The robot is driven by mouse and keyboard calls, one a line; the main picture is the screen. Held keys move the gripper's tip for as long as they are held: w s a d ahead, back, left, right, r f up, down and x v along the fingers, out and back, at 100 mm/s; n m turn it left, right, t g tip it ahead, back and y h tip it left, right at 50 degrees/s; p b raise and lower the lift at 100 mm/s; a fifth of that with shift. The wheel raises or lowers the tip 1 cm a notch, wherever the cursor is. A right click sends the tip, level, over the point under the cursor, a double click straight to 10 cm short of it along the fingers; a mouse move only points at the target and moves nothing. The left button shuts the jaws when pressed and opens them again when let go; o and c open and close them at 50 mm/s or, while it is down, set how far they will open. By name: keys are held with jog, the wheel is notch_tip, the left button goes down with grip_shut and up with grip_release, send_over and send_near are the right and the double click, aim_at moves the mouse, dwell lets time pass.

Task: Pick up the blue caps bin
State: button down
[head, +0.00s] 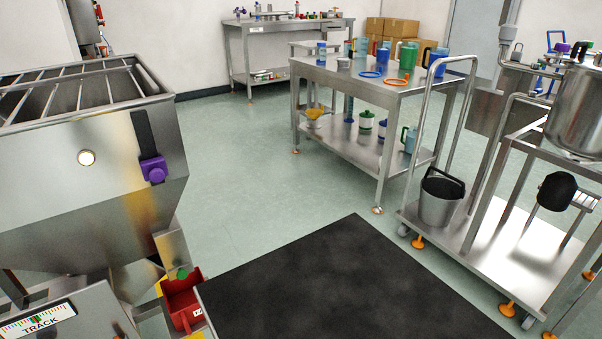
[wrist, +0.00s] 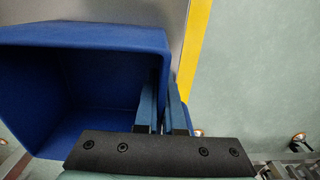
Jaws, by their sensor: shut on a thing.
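The blue caps bin (wrist: 85,42) fills the left half of the wrist view, with its open mouth toward the camera. The part of its inside that shows is dark blue and looks empty. My gripper (wrist: 164,86) is at the bin's right side, its two fingers closed on the right wall, one inside and one outside. The bin's lower edge is partly hidden by my gripper's dark body. Neither the blue bin nor my gripper can be made out in the head view.
A steel hopper machine (head: 80,190) stands at left, with a red bin (head: 182,303) at its foot. A steel table (head: 385,88) with cups and a steel cart (head: 495,265) stand at right. Green floor between is clear.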

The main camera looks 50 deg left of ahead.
notch_tip(320, 180, up, 4)
jog(key=shift+f+p, duration=0.1)
jog(key=shift+p, duration=1.15)
jog(key=s+a+p, duration=0.1)
jog(key=s+p, duration=0.2)
jog(key=s, duration=1.5)
jog(key=shift+a+f, duration=0.25)
